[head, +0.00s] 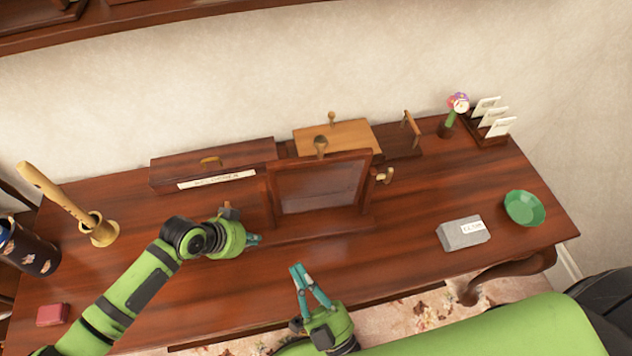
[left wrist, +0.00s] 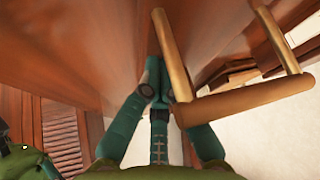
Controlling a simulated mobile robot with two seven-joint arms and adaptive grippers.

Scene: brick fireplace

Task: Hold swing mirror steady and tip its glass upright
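The swing mirror (head: 318,188) stands near the middle of the desk, a dark wooden frame around greyish glass. The glass faces me and seems to lean back; its exact tilt is hard to tell. A brass-coloured knob (head: 384,175) sticks out at its right side. My left gripper (head: 258,240) is just left of the mirror's base, low over the desk, with its fingertips together. In the left wrist view, the fingertips (left wrist: 160,95) meet close to reddish wood, with nothing clearly between them. My right gripper (head: 296,267) is in front of the mirror, apart from it, with its fingertips together and empty.
A long brown box (head: 215,170) and a lighter wooden box (head: 350,138) stand behind the mirror. A grey block (head: 462,235) and green bowl (head: 525,209) lie at right. A mortar (head: 102,231) stands at left.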

